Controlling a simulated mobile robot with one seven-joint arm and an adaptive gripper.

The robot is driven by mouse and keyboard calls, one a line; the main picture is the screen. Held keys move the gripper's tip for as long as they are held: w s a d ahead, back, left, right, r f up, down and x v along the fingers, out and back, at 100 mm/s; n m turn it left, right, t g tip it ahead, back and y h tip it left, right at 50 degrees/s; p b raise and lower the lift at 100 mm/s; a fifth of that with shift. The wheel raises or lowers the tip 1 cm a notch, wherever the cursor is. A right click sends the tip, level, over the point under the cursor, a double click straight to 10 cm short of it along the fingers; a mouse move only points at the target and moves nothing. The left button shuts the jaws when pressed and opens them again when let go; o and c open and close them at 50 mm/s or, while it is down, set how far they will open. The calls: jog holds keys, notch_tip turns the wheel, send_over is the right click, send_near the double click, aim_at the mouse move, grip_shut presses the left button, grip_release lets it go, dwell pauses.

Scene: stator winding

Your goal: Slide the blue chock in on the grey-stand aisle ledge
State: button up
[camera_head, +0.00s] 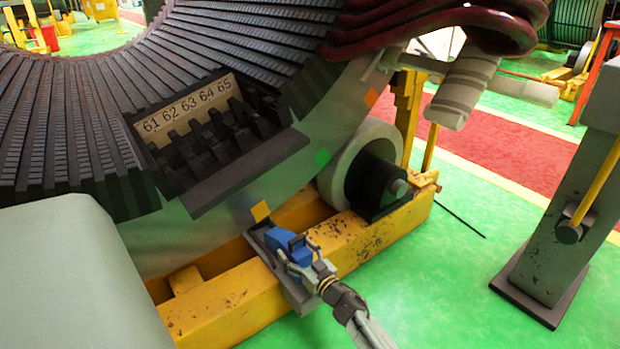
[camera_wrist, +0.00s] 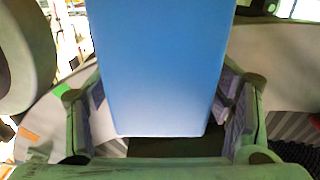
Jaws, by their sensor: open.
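The blue chock (camera_head: 284,245) sits on a small grey ledge (camera_head: 262,246) fixed to the side of the yellow frame, just below an orange square on the stator's rim. In the wrist view the blue chock (camera_wrist: 160,65) fills the middle, between my two fingers. My gripper (camera_head: 296,250) reaches in from the lower right and its open fingers stand on both sides of the chock. It also shows in the wrist view (camera_wrist: 162,105). The contact between the chock and the ledge is partly hidden by my gripper.
The large stator (camera_head: 225,190), with slots labelled 61 to 65, rises behind the ledge. A roller (camera_head: 375,180) sits on the yellow frame (camera_head: 350,238) to the right. A grey stand (camera_head: 565,215) is at far right. Green floor (camera_head: 440,290) is clear between.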

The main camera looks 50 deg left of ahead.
jog(key=s+d, duration=0.1)
jog(key=d, duration=0.9)
jog(key=shift+d, duration=0.25)
